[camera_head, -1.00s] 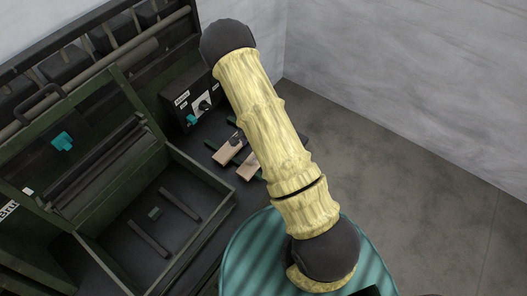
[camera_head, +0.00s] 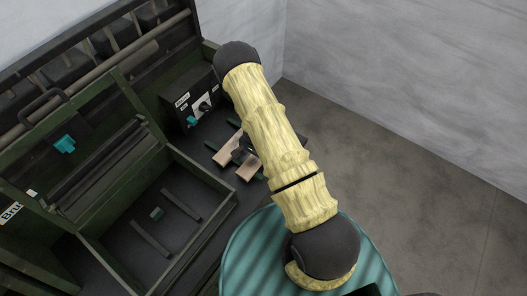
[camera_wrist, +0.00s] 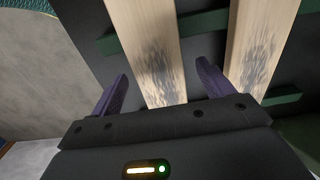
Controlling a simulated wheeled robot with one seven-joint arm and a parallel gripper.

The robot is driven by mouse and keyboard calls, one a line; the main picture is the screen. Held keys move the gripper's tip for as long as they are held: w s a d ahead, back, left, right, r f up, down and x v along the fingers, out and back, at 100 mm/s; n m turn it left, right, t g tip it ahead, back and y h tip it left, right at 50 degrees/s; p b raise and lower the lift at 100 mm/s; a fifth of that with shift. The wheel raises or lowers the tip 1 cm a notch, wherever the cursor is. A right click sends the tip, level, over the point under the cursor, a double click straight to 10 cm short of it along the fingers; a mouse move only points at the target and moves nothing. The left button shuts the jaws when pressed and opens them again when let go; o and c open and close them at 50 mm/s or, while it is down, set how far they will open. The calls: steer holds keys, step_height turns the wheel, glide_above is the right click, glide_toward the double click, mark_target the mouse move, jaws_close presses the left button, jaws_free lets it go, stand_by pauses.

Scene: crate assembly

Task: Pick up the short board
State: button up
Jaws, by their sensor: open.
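Two pale wooden boards lie side by side across dark green strips. In the head view the left board (camera_head: 226,153) and the right board (camera_head: 249,171) are partly hidden by my arm and gripper. I cannot tell which is shorter. In the wrist view my gripper (camera_wrist: 162,68) is open, with a purple finger on each side of the left board (camera_wrist: 148,35). The right board (camera_wrist: 262,35) lies beyond the right finger. Whether the fingers touch the left board is not clear.
A dark green open crate (camera_head: 103,226) with loose dark bars inside stands at the left. A dark box with a dial (camera_head: 201,102) stands behind the boards. A teal round surface (camera_head: 246,262) is at the front. Grey floor lies open at the right.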

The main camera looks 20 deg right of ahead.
steer(key=shift+f, duration=0.25)
stand_by(0.3)
steer(key=c, duration=1.1)
steer(key=shift+r, duration=0.15)
step_height(320, 180, up, 10)
steer(key=shift+f+b, duration=0.1)
steer(key=shift+b, duration=0.6)
